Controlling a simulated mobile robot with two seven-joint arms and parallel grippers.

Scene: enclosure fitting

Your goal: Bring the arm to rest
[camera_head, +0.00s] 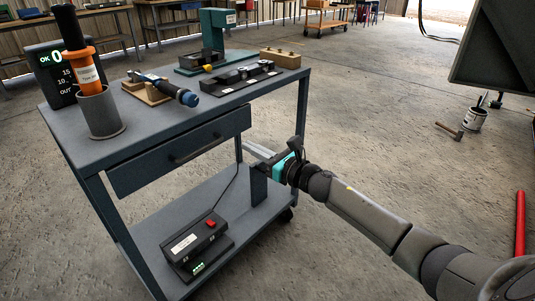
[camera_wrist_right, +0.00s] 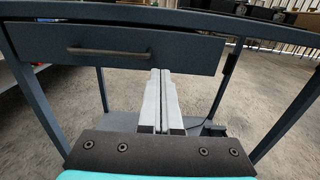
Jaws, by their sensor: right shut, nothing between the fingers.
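My right arm (camera_head: 375,218) comes in from the lower right of the head view and reaches toward the grey cart. My right gripper (camera_head: 257,149), with pale grey fingers and a teal band, is beside the cart's front, below the tabletop and right of the drawer. In the right wrist view its fingers (camera_wrist_right: 159,77) lie together with nothing between them, and their tips overlap the drawer front (camera_wrist_right: 110,50) in the picture. I cannot tell whether they touch it. My left gripper is not in view.
The cart top (camera_head: 150,140) holds an orange-and-black tool (camera_head: 80,68) in a grey cup (camera_head: 99,112), a blue-tipped tool (camera_head: 172,91) and a green press (camera_head: 216,35). A black box (camera_head: 196,243) sits on the lower shelf. Open concrete floor (camera_head: 385,120) lies right of the cart.

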